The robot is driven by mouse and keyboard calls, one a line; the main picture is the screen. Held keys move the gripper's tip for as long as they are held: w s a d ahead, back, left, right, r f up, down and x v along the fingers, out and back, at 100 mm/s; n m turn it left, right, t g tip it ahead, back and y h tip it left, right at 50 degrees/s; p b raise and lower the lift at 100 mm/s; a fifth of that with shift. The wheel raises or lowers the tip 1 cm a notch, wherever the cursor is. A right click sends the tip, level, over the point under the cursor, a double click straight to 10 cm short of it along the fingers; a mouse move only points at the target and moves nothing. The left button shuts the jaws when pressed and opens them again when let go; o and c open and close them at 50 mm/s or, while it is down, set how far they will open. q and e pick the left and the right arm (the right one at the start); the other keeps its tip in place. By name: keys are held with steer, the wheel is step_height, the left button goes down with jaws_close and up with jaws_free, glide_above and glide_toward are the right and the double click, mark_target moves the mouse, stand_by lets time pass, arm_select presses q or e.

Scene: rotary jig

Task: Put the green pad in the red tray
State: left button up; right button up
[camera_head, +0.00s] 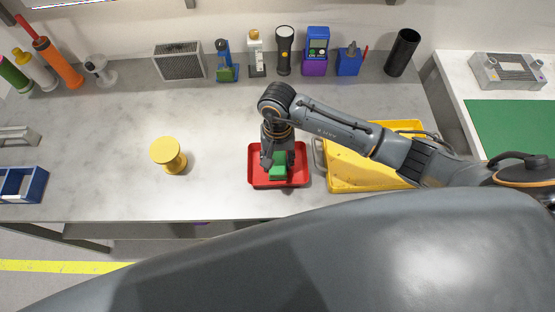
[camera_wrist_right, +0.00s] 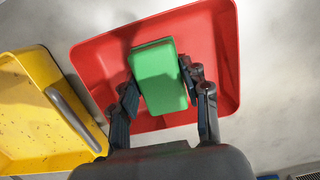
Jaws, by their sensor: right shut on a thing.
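The green pad (camera_head: 279,172) is between the fingers of my right gripper (camera_head: 277,163), over the red tray (camera_head: 253,179) on the bench. In the right wrist view the green pad (camera_wrist_right: 158,76) is held between the fingertips of my right gripper (camera_wrist_right: 159,92), with the floor and walls of the red tray (camera_wrist_right: 222,45) around it. The gripper is shut on the pad. I cannot tell whether the pad touches the tray floor. My left gripper is not in view.
A yellow bin (camera_head: 350,172) stands right of the tray, under my right arm; it also shows in the right wrist view (camera_wrist_right: 30,110). A yellow spool-shaped part (camera_head: 168,155) stands to the left. Several tools line the back. Bench between spool and tray is clear.

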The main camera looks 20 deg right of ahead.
mark_target(277, 156)
steer(key=o, duration=1.1)
steer(key=shift+r+p, duration=0.15)
steer(key=shift+p, duration=0.15)
steer(key=shift+w+r, duration=0.15)
steer(key=shift+r, duration=0.05)
step_height(277, 156, up, 11)
steer(key=w+b, duration=0.1)
steer(key=b, duration=0.3)
steer(key=shift+w+d+r, duration=0.2)
steer(key=shift+d, duration=0.05)
